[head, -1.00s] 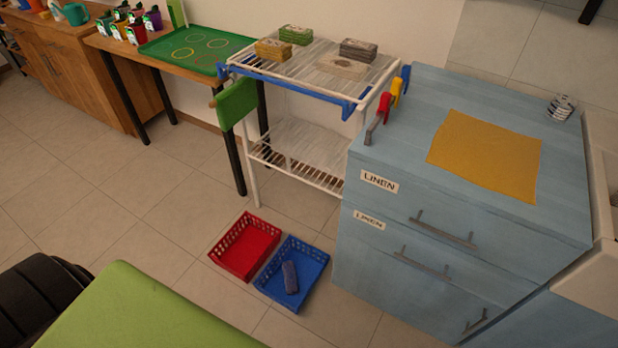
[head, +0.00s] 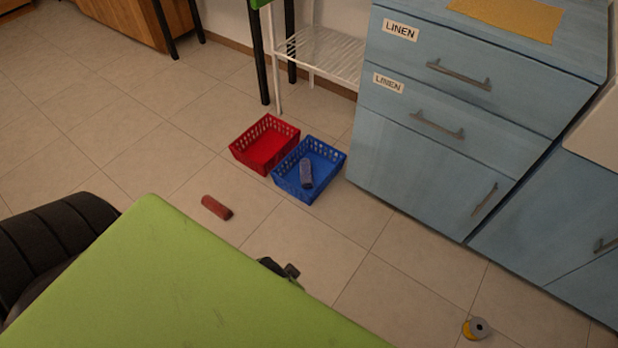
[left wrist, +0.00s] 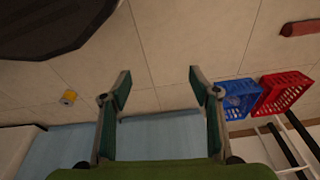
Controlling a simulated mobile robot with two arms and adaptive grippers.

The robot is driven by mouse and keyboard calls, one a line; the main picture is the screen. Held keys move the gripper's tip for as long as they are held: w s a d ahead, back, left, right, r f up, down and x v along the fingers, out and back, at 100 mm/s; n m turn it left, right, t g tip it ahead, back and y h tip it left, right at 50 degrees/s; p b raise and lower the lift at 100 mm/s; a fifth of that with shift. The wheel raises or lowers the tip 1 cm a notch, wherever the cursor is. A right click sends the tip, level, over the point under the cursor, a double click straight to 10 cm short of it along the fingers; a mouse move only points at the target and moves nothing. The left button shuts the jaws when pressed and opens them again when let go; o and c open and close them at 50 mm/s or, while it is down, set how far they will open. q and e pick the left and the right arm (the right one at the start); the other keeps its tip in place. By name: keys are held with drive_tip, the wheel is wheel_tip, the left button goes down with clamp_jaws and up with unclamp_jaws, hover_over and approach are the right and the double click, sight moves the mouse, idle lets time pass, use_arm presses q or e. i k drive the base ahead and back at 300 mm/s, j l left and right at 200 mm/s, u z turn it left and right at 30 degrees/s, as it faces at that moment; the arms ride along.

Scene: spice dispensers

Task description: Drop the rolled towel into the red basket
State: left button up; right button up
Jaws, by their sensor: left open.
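A rolled dull-red towel (head: 217,207) lies on the floor tiles, in front of and left of the baskets. It also shows at the upper right of the left wrist view (left wrist: 301,28). The red basket (head: 240,153) stands on the floor and looks empty; it is also in the left wrist view (left wrist: 262,103). My left gripper (left wrist: 159,82) is open, with nothing between its fingers, and the towel is well off to its right in that view. In the head view a small dark part shows past the green edge; I cannot tell whose it is. My right gripper is not in view.
A blue basket (head: 336,168) stands against the red one and holds a blue-grey roll (head: 307,174). A blue cabinet (head: 430,160) labelled LINEN rises to the right. A small yellow-grey object (head: 477,328) lies on the floor. Floor around the towel is clear.

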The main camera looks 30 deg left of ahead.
sight(258, 156)
drive_tip(key=u, duration=1.9)
